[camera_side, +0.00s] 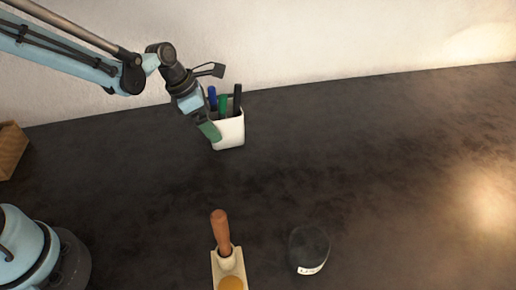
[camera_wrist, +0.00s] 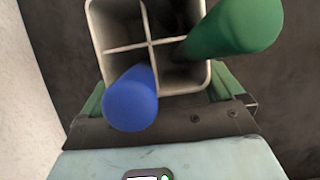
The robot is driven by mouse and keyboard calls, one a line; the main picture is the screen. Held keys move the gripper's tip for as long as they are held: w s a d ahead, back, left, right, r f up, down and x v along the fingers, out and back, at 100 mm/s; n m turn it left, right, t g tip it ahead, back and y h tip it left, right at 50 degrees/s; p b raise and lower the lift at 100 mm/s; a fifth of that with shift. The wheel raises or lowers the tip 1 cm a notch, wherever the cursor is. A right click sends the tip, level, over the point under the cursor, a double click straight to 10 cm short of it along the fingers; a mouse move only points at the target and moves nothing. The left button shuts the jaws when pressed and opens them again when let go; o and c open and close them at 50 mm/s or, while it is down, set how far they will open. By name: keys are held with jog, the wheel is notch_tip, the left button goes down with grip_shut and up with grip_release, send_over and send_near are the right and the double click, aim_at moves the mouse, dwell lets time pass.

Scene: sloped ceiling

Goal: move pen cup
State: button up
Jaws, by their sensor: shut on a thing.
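The pen cup (camera_side: 229,132) is white and stands near the back wall in the side view, holding a blue, a green and a black pen. In the wrist view the pen cup (camera_wrist: 152,47) shows its divided compartments from above, with the blue pen (camera_wrist: 131,100) lower left and the green pen (camera_wrist: 234,26) at the upper right. My gripper (camera_side: 211,131) is shut on the cup, with its green fingers (camera_wrist: 222,82) on both sides of it. The cup looks upright. I cannot tell whether its bottom touches the table.
A wooden-handled tool (camera_side: 221,232) on a light base stands at the front middle, with a dark round object (camera_side: 309,247) to its right. A woven box (camera_side: 11,150) sits at the left edge. The dark table (camera_side: 370,150) is clear at the right. A white wall (camera_side: 330,40) rises behind.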

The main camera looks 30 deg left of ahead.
jog(key=o, duration=0.9)
jog(key=shift+a+r, duration=0.1)
jog(key=v, duration=1.2)
jog(key=shift+w, duration=0.1)
